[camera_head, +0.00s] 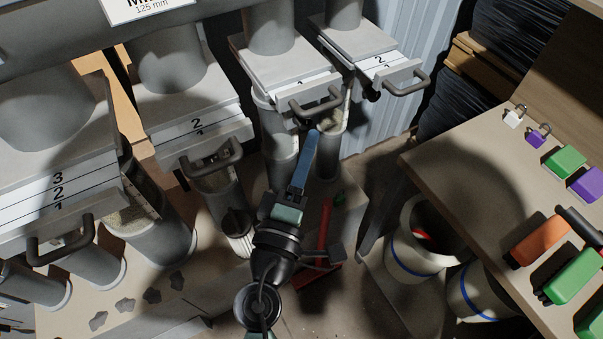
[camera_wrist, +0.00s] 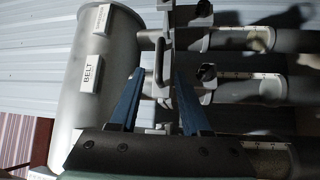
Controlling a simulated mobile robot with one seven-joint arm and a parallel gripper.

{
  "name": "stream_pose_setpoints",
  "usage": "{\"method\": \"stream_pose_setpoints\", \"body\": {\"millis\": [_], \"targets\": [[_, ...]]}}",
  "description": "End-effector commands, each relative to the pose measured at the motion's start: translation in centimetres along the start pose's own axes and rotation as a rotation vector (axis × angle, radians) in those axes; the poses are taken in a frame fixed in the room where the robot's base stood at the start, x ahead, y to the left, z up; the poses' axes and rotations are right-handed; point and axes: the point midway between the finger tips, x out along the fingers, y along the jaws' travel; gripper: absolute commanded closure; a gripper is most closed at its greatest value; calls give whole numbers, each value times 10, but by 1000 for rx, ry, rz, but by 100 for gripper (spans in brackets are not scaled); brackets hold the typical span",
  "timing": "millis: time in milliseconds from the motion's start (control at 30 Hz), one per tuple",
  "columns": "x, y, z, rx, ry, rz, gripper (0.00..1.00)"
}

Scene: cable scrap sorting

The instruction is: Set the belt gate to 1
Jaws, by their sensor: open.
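The gate that I take to be the belt gate (camera_head: 292,75) is the third slide from the left in the head view. Its dark U-shaped handle (camera_head: 316,103) faces me, and its scale digits are mostly hidden. In the wrist view, a BELT label (camera_wrist: 91,73) is on the large grey duct, and a gate handle (camera_wrist: 158,65) shows between and beyond my fingers. My gripper (camera_head: 311,137) is open and empty, just below that handle in the head view. The fingers show in the wrist view (camera_wrist: 157,88) as two blue bars. I cannot tell whether they touch anything.
Similar gates stand either side: one showing 3, 2, 1 (camera_head: 60,190), one showing 2 and 1 (camera_head: 195,133), and one at the right (camera_head: 375,68). A workbench (camera_head: 450,165) with locks and coloured blocks stands right. White bins (camera_head: 405,265) stand below it.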

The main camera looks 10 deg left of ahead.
Motion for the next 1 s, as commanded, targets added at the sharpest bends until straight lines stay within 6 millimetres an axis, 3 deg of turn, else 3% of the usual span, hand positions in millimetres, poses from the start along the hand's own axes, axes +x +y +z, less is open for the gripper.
{"method": "stream_pose_setpoints", "body": {"millis": [100,333,900,1000], "targets": [[-19,-3,0,-1,1,-1,53],[-35,-1,0,0,-1,0,53],[-35,2,0,2,-1,2,53],[-24,22,1,63,-13,25,53]]}}
